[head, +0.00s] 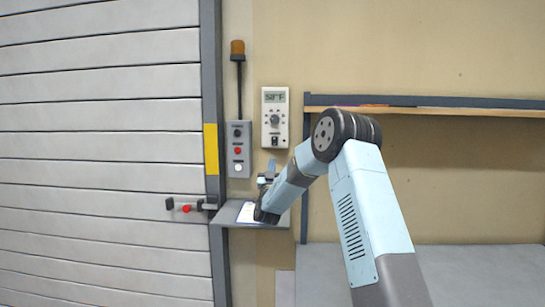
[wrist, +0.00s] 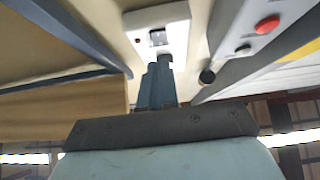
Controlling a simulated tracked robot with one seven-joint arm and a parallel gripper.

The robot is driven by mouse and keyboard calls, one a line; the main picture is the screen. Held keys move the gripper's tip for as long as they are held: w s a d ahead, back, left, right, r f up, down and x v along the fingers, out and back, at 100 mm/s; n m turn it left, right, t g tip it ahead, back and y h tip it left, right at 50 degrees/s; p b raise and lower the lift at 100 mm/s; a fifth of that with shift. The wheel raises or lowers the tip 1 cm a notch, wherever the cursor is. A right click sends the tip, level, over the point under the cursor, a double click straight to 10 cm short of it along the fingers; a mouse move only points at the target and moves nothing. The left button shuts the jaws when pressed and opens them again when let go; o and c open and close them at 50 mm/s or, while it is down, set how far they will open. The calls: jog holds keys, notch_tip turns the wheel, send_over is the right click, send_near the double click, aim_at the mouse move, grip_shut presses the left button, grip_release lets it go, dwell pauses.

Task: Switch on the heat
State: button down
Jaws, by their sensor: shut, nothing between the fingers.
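The white thermostat (head: 275,105) is on the wall in the head view, with a small display reading about 50 or 58°F. A round dial (head: 275,120) is in its middle and a small dark switch (head: 275,141) is near its bottom. In the wrist view the lower part of the thermostat (wrist: 179,22) shows, with the switch (wrist: 158,38) just beyond the fingers. My gripper (head: 272,164) is shut and empty, just below the thermostat. Its blue fingers also show in the wrist view (wrist: 163,63). I cannot tell whether the fingertips touch the switch.
A grey button box (head: 238,162) with a red button stands left of the thermostat, below an amber lamp (head: 237,48). A small shelf (head: 228,214) with paper lies under my gripper. A roller door (head: 100,130) is left; a wooden shelf (head: 450,112) is right.

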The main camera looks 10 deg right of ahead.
jog(key=v, duration=0.4)
jog(key=shift+w+f, duration=0.1)
jog(key=shift+f, duration=0.5)
jog(key=s+a+r+n+g+y, duration=0.3)
jog(key=r+n+y, duration=0.1)
jog(key=r+y, duration=0.35)
jog(key=s+r+n+g+y, duration=0.1)
jog(key=s+g, duration=0.1)
jog(key=s, duration=0.4)
jog(key=s+r+n+g, duration=0.1)
jog(key=s+r+g, duration=0.15)
jog(key=s, duration=0.25)
jog(key=s+d+f+g, duration=0.1)
jog(key=s+f+g, duration=0.2)
jog(key=s, duration=1)
jog(key=s+d+f+m+g, duration=0.1)
jog(key=s+d+f+g, duration=0.1)
jog(key=s, duration=1.2)
jog(key=s+d+f+m+g, duration=0.1)
jog(key=s+f+g, duration=0.4)
jog(key=s, duration=0.9)
jog(key=shift+s+d+g, duration=0.25)
jog(key=shift+d+g, duration=0.15)
jog(key=shift+g, duration=0.35)
